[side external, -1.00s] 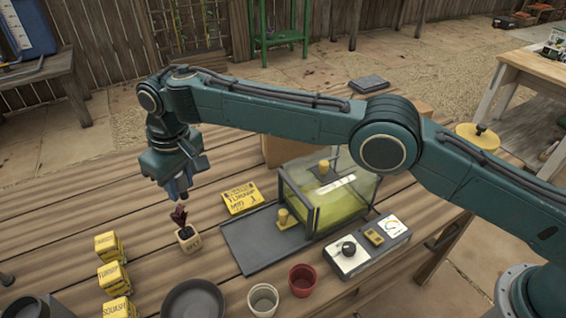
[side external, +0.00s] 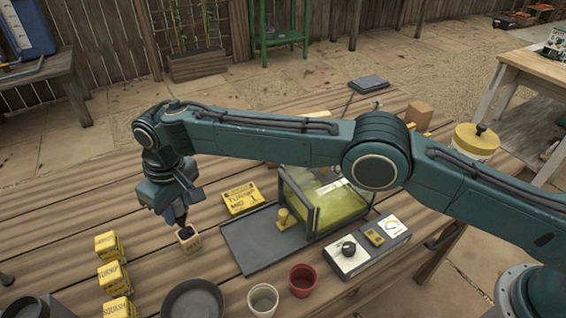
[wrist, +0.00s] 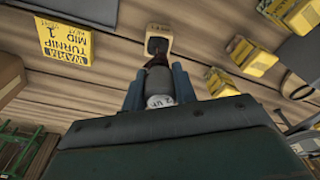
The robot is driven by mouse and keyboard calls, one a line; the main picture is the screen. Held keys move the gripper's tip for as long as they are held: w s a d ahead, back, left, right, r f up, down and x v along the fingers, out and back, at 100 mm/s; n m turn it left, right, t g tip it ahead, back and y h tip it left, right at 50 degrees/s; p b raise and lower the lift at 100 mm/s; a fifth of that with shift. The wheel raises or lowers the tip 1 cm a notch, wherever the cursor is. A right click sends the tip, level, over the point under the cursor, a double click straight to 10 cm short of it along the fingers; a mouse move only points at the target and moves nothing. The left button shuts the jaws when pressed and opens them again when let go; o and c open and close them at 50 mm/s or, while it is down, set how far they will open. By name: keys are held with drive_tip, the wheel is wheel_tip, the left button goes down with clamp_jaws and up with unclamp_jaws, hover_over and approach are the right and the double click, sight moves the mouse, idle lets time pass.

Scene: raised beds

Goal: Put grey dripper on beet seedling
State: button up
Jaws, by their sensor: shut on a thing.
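My gripper (side external: 178,214) is low over the table at the left, just above a small tan pot (side external: 189,241). The pot also shows in the wrist view (wrist: 158,33), beyond the fingertips. In the wrist view my gripper (wrist: 157,80) is shut on a grey cylinder with a white, lettered end, apparently the grey dripper (wrist: 159,82). Its far end points at the pot. The dark reddish seedling seen earlier in this pot is now mostly hidden behind the gripper and dripper. I cannot tell whether the dripper touches it.
Several yellow labelled cubes (side external: 112,276) stand left of the pot. A yellow turnip card (side external: 242,198) lies behind it. A dark tray (side external: 262,244), a glass tank with yellow-green liquid (side external: 335,207) and a control box (side external: 368,248) are to the right. Cups and a dark dish (side external: 192,300) are in front.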

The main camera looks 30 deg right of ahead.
sight(181, 221)
drive_tip(key=shift+f, duration=2)
drive_tip(key=shift+f, duration=0.15)
drive_tip(key=o, duration=1)
drive_tip(key=shift+c, duration=0.2)
drive_tip(key=r, duration=0.7)
drive_tip(key=s+r, duration=0.1)
drive_tip(key=r, duration=0.3)
drive_tip(key=shift+s+d+r, duration=0.1)
drive_tip(key=shift+d+r, duration=0.1)
drive_tip(key=shift+d, duration=0.15)
drive_tip(key=shift+r, duration=0.45)
